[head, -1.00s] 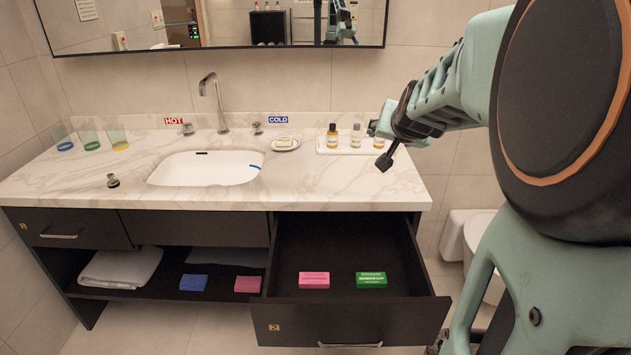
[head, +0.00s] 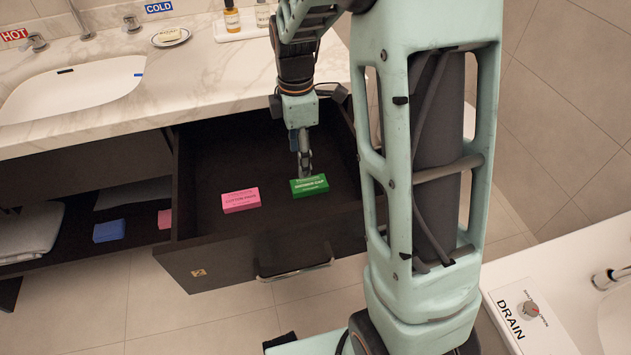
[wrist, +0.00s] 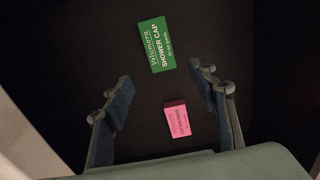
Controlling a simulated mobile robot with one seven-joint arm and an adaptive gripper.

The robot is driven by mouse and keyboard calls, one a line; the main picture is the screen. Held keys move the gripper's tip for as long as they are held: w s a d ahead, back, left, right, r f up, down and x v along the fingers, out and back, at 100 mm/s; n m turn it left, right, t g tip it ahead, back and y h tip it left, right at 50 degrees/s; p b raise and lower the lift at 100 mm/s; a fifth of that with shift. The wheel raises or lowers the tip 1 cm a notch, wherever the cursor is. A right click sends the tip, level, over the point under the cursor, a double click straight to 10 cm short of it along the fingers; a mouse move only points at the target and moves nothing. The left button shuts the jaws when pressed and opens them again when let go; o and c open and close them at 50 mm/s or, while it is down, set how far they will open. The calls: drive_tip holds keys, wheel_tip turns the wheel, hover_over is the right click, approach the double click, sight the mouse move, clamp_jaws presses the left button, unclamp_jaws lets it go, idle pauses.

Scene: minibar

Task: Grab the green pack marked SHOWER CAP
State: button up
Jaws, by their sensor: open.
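The green pack marked SHOWER CAP (head: 310,187) lies flat in the open dark drawer (head: 205,264). My gripper (head: 305,168) points down into the drawer, just behind the green pack in the head view. In the wrist view the green pack (wrist: 156,44) lies ahead of my open, empty fingers (wrist: 160,85), near the top of the picture. A pink pack (head: 241,200) lies in the drawer to the left of the green one. In the wrist view the pink pack (wrist: 177,119) shows between the fingers, lower down. I cannot tell the exact height of the fingertips above the packs.
The drawer walls surround the packs, and the marble counter (head: 190,92) overhangs behind. A shelf at left holds a blue pack (head: 109,231), another pink pack (head: 164,219) and a towel (head: 30,232). A white surface with a DRAIN control (head: 527,313) is at lower right.

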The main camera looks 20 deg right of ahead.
hover_over(305, 184)
drive_tip(key=a, duration=0.1)
wheel_tip(305, 184, down, 4)
drive_tip(key=shift+f+b, duration=0.25)
drive_tip(key=shift+b, duration=0.2)
drive_tip(key=f, duration=0.1)
drive_tip(key=f+b, duration=0.1)
drive_tip(key=f, duration=0.1)
drive_tip(key=d+f+b, duration=0.1)
drive_tip(key=f, duration=0.1)
drive_tip(key=shift+f, duration=0.15)
drive_tip(key=c, duration=0.9)
